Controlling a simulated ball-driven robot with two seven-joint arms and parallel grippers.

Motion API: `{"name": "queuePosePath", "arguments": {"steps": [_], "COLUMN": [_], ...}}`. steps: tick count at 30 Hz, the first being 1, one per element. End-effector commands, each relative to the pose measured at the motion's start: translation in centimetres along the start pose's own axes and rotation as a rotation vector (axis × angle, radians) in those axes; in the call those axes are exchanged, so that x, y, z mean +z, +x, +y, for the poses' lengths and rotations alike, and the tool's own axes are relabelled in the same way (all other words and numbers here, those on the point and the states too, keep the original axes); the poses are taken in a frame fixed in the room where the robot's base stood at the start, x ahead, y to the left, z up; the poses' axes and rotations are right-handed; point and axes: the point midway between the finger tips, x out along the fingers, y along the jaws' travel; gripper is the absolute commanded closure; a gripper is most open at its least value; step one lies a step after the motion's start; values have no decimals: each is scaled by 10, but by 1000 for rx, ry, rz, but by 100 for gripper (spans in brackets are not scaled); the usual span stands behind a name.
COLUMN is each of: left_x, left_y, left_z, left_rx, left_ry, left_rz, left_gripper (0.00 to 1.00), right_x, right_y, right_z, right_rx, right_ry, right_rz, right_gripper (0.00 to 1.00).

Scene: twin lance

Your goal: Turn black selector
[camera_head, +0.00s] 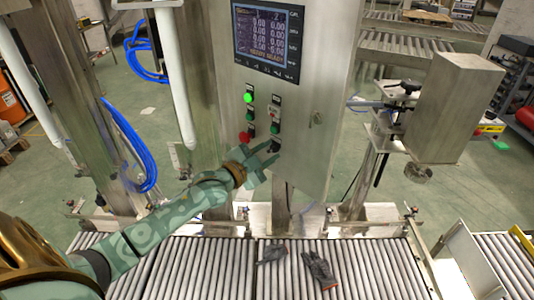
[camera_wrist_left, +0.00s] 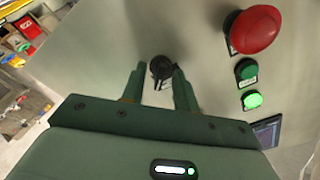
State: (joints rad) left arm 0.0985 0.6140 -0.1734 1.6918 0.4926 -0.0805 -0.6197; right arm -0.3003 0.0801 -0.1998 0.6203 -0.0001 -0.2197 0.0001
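The black selector (camera_wrist_left: 161,68) is a round dark knob on the grey metal panel. In the left wrist view it sits between the tips of my left gripper (camera_wrist_left: 160,72). The two green fingers are apart, one on each side of the knob. I cannot tell whether either touches it. In the head view my left gripper (camera_head: 269,153) reaches the lower part of the control panel (camera_head: 302,110), where the selector (camera_head: 275,146) is partly hidden by the fingers. My right gripper is not in view.
A red mushroom button (camera_wrist_left: 253,29), a green button (camera_wrist_left: 246,69) and a lit green button (camera_wrist_left: 253,100) are close beside the gripper. A display screen (camera_head: 268,40) is above. Two dark gloves (camera_head: 319,268) lie on the roller conveyor (camera_head: 380,270) below.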

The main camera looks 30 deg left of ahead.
Motion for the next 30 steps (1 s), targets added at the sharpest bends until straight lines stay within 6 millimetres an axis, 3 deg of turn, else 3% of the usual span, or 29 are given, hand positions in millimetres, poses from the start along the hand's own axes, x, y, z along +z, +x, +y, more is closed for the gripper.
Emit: {"name": "queuePosePath", "arguments": {"steps": [4, 7, 8, 20, 30], "left_x": [0, 0, 0, 0, -2], "left_y": [0, 0, 0, -1, -1], "left_z": [0, 0, 0, -1, -4], "left_rx": [0, 0, 0, 1, 1], "left_ry": [0, 0, 0, -57, -306], "left_rz": [0, -1, -1, -3, -3], "left_gripper": [70, 98, 100, 100, 100], "right_x": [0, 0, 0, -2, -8], "right_y": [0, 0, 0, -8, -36], "right_z": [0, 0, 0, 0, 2], "right_rx": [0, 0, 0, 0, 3], "right_ry": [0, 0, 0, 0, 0], "right_rz": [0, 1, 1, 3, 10], "right_gripper": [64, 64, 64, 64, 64]}}
